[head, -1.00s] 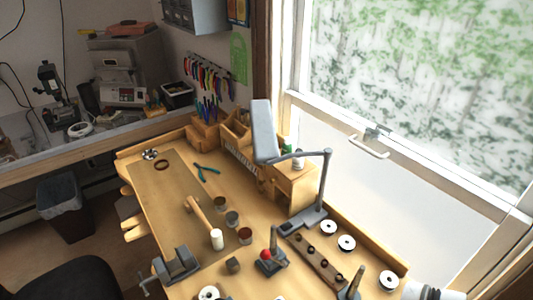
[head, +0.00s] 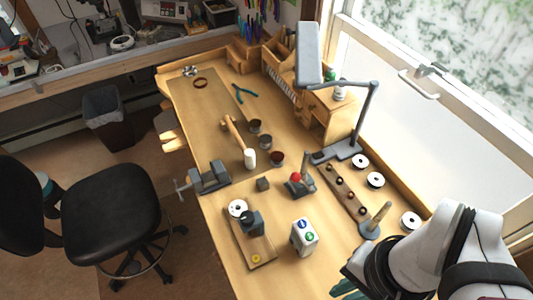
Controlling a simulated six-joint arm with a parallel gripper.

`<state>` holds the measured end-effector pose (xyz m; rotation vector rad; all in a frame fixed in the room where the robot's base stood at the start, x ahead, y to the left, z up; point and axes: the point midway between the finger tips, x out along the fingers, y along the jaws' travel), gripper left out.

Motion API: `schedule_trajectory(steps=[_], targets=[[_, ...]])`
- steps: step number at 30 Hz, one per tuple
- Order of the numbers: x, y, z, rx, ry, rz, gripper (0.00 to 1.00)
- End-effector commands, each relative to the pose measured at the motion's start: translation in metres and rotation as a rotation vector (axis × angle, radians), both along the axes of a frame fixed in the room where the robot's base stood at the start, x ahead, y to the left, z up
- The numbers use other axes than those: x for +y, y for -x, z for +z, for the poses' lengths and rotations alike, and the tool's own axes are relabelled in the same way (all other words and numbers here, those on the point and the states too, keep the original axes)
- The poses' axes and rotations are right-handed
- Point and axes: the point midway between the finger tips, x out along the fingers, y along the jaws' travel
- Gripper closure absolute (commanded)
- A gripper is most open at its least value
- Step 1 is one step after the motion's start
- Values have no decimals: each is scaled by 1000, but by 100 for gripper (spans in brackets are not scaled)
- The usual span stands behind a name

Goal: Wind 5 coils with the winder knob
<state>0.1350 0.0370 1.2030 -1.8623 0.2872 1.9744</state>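The winder is a wooden board (head: 262,250) at the front of the bench in the head view. It carries a white spool (head: 237,208), a dark grey block with a black round top (head: 251,222), which may be the knob, and a small yellow disc (head: 256,259). Several small dark rings, perhaps coils, sit along a wooden strip (head: 353,203) to the right. A white box (head: 303,236) with a blue and a green button stands right of the winder. My gripper (head: 348,289) shows only as teal parts at the bottom edge, right of the box; its fingertips are unclear.
A red-balled lever tool (head: 299,183), a grey vise (head: 208,178) and a wooden post on a round base (head: 375,221) stand around the winder. White spools (head: 375,180) line the right edge. A lamp (head: 345,150) rises behind. A chair (head: 108,205) is at left.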

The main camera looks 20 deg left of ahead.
Motion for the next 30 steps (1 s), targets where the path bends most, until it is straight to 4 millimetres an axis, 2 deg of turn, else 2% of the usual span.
schedule_trajectory(steps=[1, 2, 3, 5, 6, 9, 12, 14, 17, 24, 27, 30], targets=[[9, -17, 9, -4, 9, 108, 77], [18, -32, 17, -11, 21, 208, 71], [37, -55, 26, -24, 37, 368, 64], [75, -86, 37, -44, 61, 613, 53], [104, -102, 40, -58, 76, 764, 46], [170, -122, 41, -90, 103, 1058, 29], [207, -126, 39, -110, 117, 1205, 29], [212, -126, 34, -112, 120, 1232, 29], [212, -126, 15, -109, 120, 1230, 29], [211, -126, -58, -108, 119, 1227, 29], [211, -126, -84, -108, 119, 1226, 29], [211, -126, -102, -110, 119, 1225, 29]])
